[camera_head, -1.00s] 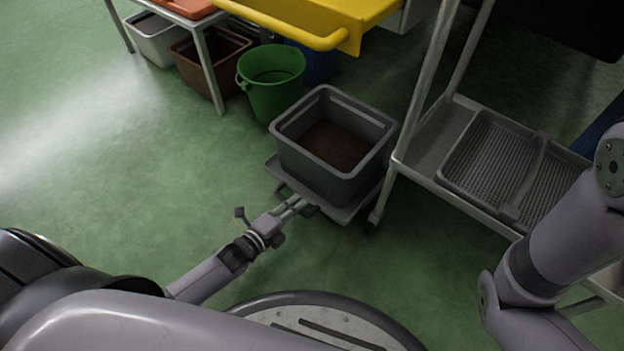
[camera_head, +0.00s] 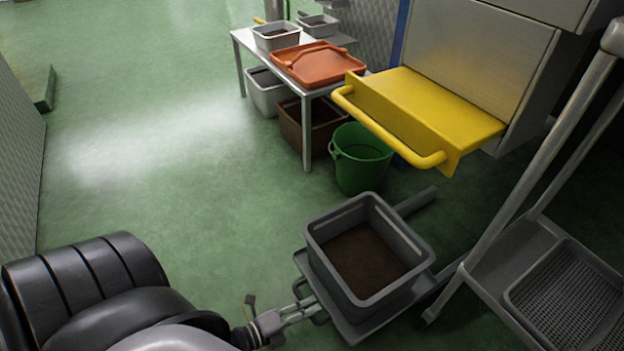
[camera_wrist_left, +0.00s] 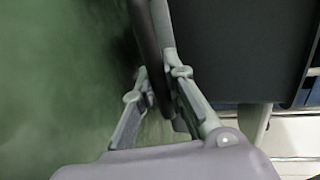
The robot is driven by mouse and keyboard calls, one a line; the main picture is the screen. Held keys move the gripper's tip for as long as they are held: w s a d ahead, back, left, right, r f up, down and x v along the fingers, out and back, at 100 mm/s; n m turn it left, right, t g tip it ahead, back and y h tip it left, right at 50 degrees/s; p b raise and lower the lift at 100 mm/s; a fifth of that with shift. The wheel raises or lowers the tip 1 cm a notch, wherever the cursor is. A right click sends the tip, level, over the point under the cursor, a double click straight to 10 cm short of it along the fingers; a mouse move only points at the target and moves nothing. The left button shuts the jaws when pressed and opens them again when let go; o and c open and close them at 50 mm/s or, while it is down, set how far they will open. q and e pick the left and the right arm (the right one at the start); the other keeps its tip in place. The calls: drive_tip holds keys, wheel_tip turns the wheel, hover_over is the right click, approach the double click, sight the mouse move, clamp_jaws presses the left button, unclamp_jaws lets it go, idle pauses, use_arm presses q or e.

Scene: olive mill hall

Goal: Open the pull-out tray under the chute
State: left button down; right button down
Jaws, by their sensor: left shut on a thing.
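The pull-out tray (camera_head: 352,334) is a low grey platform near the floor, at the bottom centre of the head view. A grey bin (camera_head: 322,258) with dark brown contents stands upright on it. Grey rails (camera_head: 416,201) show behind the tray. My left gripper (camera_head: 307,308) is at the tray's near left side, shut on its dark handle (camera_head: 319,315). In the left wrist view, the fingers (camera_wrist_left: 158,100) close around the dark handle bar (camera_wrist_left: 150,40). A yellow chute-like part (camera_head: 430,110) with a bar stands out above and behind the tray. My right gripper is not in view.
A metal rack (camera_head: 500,258) with a mesh tray (camera_head: 570,300) stands close on the right. A green bucket (camera_head: 362,165) is behind the bin. A white table (camera_head: 240,38) with an orange lid (camera_head: 318,65) stands farther back. Green floor is clear on the left.

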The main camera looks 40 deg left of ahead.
use_arm(q)
drive_tip(key=c, duration=1.6)
unclamp_jaws()
drive_tip(key=v, duration=1.2)
